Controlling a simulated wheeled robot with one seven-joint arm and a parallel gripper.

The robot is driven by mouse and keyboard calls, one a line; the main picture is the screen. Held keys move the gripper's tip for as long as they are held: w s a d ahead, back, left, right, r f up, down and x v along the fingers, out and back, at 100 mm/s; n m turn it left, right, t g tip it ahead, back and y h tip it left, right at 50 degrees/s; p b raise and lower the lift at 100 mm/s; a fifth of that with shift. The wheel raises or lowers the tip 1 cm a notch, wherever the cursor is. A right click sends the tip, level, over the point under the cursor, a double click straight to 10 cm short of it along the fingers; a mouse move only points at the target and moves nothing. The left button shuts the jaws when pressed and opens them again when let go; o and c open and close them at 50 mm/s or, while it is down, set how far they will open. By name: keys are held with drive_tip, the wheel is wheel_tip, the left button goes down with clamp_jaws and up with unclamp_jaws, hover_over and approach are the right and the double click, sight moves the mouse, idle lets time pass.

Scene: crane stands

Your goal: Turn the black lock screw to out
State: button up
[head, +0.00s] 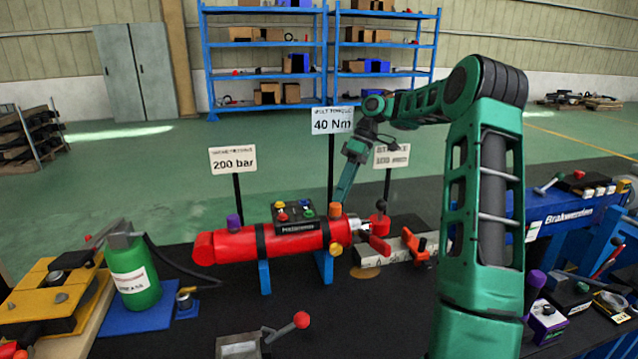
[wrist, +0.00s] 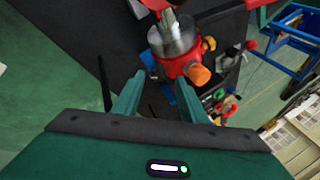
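I cannot pick out the black lock screw for certain in either view. A red cylinder (head: 285,243) lies on blue supports on the black bench. Its right end has a silver collar, which also shows in the wrist view (wrist: 174,38), with an orange knob (wrist: 199,74) beside it. A small black panel (head: 296,215) with coloured knobs sits on top of the cylinder. My gripper (head: 342,194) is above the cylinder's right end, pointing down. In the wrist view my gripper (wrist: 160,76) has its two green fingers apart, with nothing seen between them.
Signs on posts, one reading 200 bar (head: 233,160) and one 40 Nm (head: 332,120), stand behind the cylinder close to my arm. A green bottle (head: 134,272) and a yellow plate (head: 48,299) are at left. A red-knobbed lever (head: 301,320) stands in front.

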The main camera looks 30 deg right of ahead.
drive_tip(key=shift+s+a+r, duration=0.45)
drive_tip(key=shift+a+r, duration=1.1)
drive_tip(key=shift+a, duration=0.3)
drive_tip(key=shift+s+a+r, duration=0.5)
drive_tip(key=shift+a+r, duration=1.1)
drive_tip(key=shift+a, duration=0.3)
drive_tip(key=shift+s+a+r, duration=0.45)
drive_tip(key=shift+a+r, duration=1.1)
drive_tip(key=shift+a, duration=0.3)
